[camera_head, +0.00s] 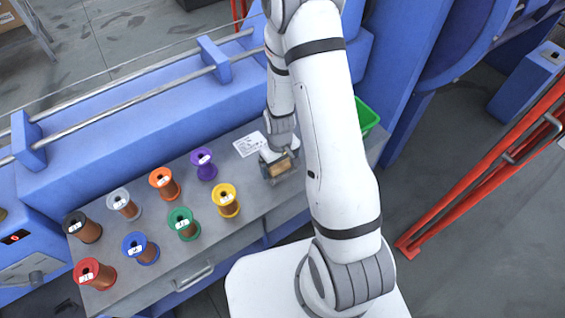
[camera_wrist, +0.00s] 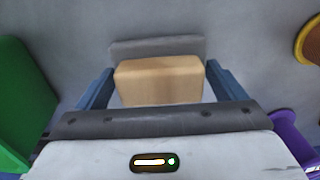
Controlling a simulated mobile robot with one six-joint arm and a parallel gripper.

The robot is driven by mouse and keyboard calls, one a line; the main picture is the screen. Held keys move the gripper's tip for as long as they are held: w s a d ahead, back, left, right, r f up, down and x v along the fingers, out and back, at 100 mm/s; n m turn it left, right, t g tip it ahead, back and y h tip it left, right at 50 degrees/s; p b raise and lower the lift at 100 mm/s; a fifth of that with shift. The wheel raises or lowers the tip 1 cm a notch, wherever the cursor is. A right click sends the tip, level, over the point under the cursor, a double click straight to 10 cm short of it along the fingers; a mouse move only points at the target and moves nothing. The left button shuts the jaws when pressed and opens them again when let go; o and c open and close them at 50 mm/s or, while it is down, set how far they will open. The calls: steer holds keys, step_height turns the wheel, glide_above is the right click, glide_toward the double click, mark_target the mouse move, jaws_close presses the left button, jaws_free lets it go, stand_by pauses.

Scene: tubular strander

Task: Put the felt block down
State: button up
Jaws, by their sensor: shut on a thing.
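The felt block (camera_wrist: 158,82) is between the two blue fingers of my gripper (camera_wrist: 158,90) in the wrist view. It has a tan upper part and a wider dark grey strip (camera_wrist: 155,47) along its far side. My gripper is shut on it. In the head view the tan part of the block (camera_head: 279,168) shows at my gripper (camera_head: 277,160), over the right part of the grey bench top (camera_head: 258,222). I cannot tell whether the block's underside touches the bench.
Several coloured spools, such as the yellow spool (camera_head: 227,203) and purple spool (camera_head: 204,163), stand left of my gripper. A white printed sheet (camera_head: 249,145) lies behind it. A green bin (camera_head: 368,117) is to the right, partly behind my arm.

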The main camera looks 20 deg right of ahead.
steer(key=shift+f, duration=0.1)
steer(key=o, duration=0.8)
steer(key=s+r+m+t, duration=0.1)
steer(key=s+r, duration=0.1)
steer(key=r, duration=0.9)
steer(key=s+r, duration=0.2)
steer(key=r, duration=1)
steer(key=s+r+m, duration=0.1)
steer(key=s+r, duration=0.2)
steer(key=s+r+t, duration=0.1)
steer(key=s+r, duration=0.2)
steer(key=s, duration=0.1)
steer(key=s+d+r+m, duration=0.1)
steer(key=s+r, duration=0.2)
steer(key=shift+s+d+m+t, duration=0.1)
steer(key=shift+s+m+t, duration=0.1)
steer(key=shift+m+t, duration=0.15)
